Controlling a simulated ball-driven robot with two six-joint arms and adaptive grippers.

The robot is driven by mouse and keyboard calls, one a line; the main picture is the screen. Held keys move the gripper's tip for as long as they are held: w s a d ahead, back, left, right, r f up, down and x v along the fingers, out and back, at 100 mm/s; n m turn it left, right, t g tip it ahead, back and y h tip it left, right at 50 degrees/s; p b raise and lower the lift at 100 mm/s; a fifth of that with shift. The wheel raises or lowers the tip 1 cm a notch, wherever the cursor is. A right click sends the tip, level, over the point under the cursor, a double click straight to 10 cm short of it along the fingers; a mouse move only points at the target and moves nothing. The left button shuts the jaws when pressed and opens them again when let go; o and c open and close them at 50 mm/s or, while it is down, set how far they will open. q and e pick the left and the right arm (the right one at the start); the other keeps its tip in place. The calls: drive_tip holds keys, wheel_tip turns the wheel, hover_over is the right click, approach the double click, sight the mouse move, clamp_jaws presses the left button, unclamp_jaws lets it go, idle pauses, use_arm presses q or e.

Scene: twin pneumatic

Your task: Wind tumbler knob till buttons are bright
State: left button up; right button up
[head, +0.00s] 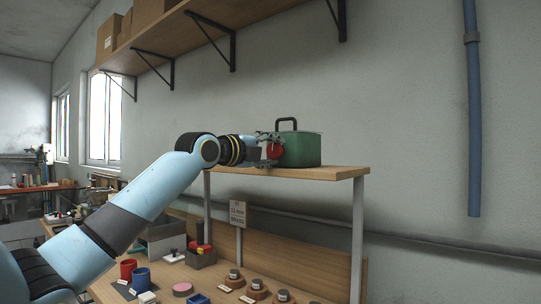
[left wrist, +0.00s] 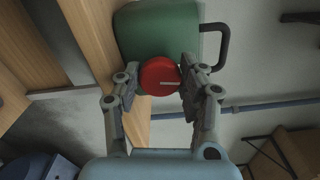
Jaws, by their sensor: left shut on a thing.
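The tumbler is a green drum-like box (head: 303,150) with a dark handle on top, standing on the wooden shelf above the bench. Its red round knob (head: 274,151) faces my left gripper. My left gripper (head: 267,150) is at the knob. In the left wrist view the red knob (left wrist: 160,76), with a pale line mark, sits between the two fingers of the gripper (left wrist: 158,85), which is shut on it. The green body (left wrist: 155,32) is behind it. No buttons can be made out. My right gripper is not in view.
The wooden shelf (head: 345,172) stands on grey posts. A blue pipe (head: 474,130) runs down the wall at right.

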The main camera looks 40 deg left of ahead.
use_arm(q)
drive_tip(key=m, duration=0.4)
drive_tip(key=shift+b, duration=0.3)
drive_tip(key=shift+m, duration=1.8)
drive_tip(key=o, duration=1.2)
drive_tip(key=shift+s+a, duration=0.15)
drive_tip(key=shift+s, duration=1.75)
drive_tip(key=shift+s+a, duration=0.1)
drive_tip(key=shift+s, duration=1.75)
